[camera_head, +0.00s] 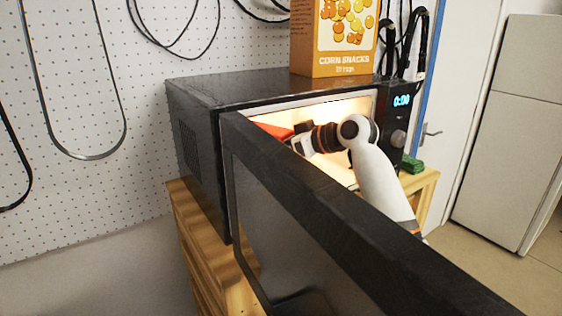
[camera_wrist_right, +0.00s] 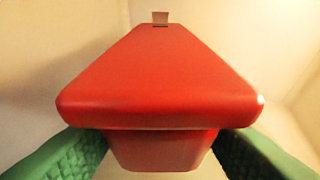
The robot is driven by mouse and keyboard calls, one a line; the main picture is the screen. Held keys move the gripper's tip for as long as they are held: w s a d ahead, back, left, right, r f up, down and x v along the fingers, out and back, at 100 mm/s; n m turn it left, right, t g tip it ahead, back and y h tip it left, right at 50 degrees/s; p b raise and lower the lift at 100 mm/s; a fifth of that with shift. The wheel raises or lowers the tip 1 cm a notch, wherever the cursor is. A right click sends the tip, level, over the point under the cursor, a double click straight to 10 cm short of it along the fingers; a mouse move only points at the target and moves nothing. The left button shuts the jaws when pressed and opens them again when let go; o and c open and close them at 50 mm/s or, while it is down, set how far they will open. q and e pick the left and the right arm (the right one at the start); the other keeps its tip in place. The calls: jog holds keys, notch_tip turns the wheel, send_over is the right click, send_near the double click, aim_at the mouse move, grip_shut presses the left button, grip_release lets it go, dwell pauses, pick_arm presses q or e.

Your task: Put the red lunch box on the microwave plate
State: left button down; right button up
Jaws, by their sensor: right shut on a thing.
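The red lunch box (camera_wrist_right: 160,85) fills the middle of the right wrist view, its lid toward the camera. Two green finger pads of my right gripper (camera_wrist_right: 160,150) are at its lower left and lower right, shut on it. In the head view a small red part of the lunch box (camera_head: 274,130) shows inside the lit microwave (camera_head: 215,92), above the edge of the open door. My right arm reaches into the cavity, and the right gripper (camera_head: 298,142) is partly hidden by the door. The microwave plate is hidden. My left gripper is not in view.
The open black microwave door (camera_head: 330,215) extends toward the front right. The microwave stands on a wooden stand (camera_head: 192,215). A corn snacks box (camera_head: 333,40) sits on top. A green object (camera_head: 411,164) lies to its right. Pale cavity walls surround the lunch box.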

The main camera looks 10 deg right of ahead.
notch_tip(320, 180, down, 2)
jog(key=shift+s+d+f+p, duration=0.1)
jog(key=shift+d+f+p, duration=0.05)
jog(key=shift+f+p, duration=0.15)
notch_tip(320, 180, down, 3)
jog(key=shift+r+p, duration=0.2)
jog(key=shift+p, duration=0.9)
jog(key=shift+w+f, duration=0.2)
jog(key=shift+f, duration=0.15)
jog(key=shift+f, duration=0.15)
jog(key=o, duration=1.3)
jog(key=shift+s, duration=0.1)
